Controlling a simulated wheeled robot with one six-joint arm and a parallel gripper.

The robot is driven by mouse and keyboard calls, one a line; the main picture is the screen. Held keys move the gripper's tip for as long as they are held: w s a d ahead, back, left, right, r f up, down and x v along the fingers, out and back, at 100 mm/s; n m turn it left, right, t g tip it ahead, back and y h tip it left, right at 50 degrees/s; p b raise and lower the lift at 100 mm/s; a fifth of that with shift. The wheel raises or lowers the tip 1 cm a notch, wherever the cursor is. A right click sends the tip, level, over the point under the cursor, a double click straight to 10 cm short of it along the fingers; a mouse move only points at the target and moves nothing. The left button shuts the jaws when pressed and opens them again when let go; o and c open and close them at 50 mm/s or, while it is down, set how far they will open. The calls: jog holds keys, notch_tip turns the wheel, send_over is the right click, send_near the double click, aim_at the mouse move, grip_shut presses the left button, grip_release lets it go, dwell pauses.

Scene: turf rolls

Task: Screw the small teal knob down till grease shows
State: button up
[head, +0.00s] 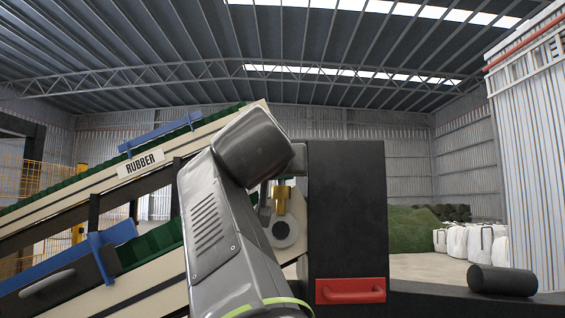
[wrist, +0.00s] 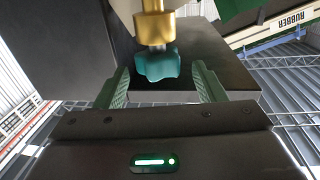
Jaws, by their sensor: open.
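The small teal knob (wrist: 158,64) is lobed and sits at the end of a brass fitting (wrist: 155,24) in the wrist view. My gripper (wrist: 160,68) has its two green fingers apart, one on each side of the knob, with a visible gap on both sides. No grease shows on the visible part of the fitting. In the head view the brass fitting (head: 281,197) shows beside my arm, above a round grey disc (head: 283,231). The knob and my gripper's fingers cannot be made out in that view.
A tall black housing (head: 346,215) with a red handle (head: 350,291) stands right of my arm. Sloping conveyors with a RUBBER sign (head: 141,163) are at the left. A black roll (head: 502,281) lies on a dark surface at the right. White bags (head: 472,243) stand far behind.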

jog(key=shift+w+d, duration=0.1)
jog(key=shift+w, duration=0.2)
jog(key=shift+c, duration=0.2)
jog(key=c, duration=0.9)
jog(key=shift+c, duration=0.2)
jog(key=shift+w+a+m+g+h+b, duration=0.2)
jog(key=shift+m+g+h+b, duration=0.5)
jog(key=shift+m+h, duration=0.8)
jog(key=shift+w+a+m+g+h+b, duration=0.1)
jog(key=shift+a+m+g+h+b, duration=0.3)
jog(key=shift+m+g+h, duration=1.05)
jog(key=shift+w+a+m+g+h+b, duration=0.2)
jog(key=shift+m+h+b, duration=0.5)
jog(key=shift+h, duration=1.55)
jog(key=shift+s+m+g, duration=0.15)
jog(key=shift+m+g, duration=0.1)
